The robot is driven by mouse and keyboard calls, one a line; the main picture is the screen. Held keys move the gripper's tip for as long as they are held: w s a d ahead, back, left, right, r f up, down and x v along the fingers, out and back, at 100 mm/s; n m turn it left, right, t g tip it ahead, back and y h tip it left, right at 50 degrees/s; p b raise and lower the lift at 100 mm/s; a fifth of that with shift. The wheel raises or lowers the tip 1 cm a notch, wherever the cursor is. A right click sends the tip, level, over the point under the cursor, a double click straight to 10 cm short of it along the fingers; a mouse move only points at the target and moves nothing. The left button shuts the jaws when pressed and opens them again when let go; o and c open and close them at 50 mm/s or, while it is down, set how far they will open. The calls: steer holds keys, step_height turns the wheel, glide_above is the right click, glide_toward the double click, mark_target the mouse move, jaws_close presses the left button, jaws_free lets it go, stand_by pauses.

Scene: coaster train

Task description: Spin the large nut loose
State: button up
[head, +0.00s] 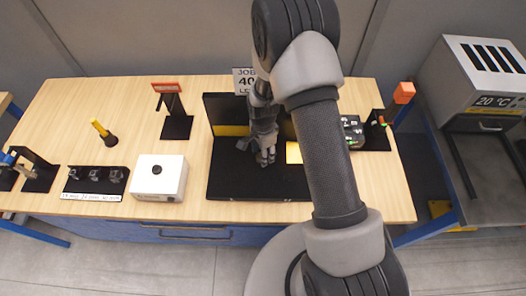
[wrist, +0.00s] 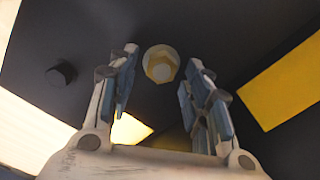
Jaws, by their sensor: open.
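My gripper (head: 265,156) is over the base of a black fixture (head: 235,185) in the head view. In the wrist view my gripper (wrist: 160,82) is open, with its two blue-padded fingers apart and nothing between the pads. A pale, rounded nut-like piece with a yellowish middle (wrist: 161,63) shows beyond and between the fingertips, apparently the large nut. I cannot tell how far it is from the fingertips. A small dark knob (wrist: 61,73) is to its left on the dark surface. In the head view I cannot make out the nut by the gripper.
A white box with a black knob (head: 158,178) and a black rack of sockets (head: 96,180) stand to the left. A yellow-handled tool (head: 104,132) and a black stand with a red top (head: 175,115) are behind them. My arm hides part of the table's right side.

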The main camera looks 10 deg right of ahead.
steer(key=shift+c, duration=0.5)
steer(key=c, duration=1)
steer(key=shift+o, duration=0.2)
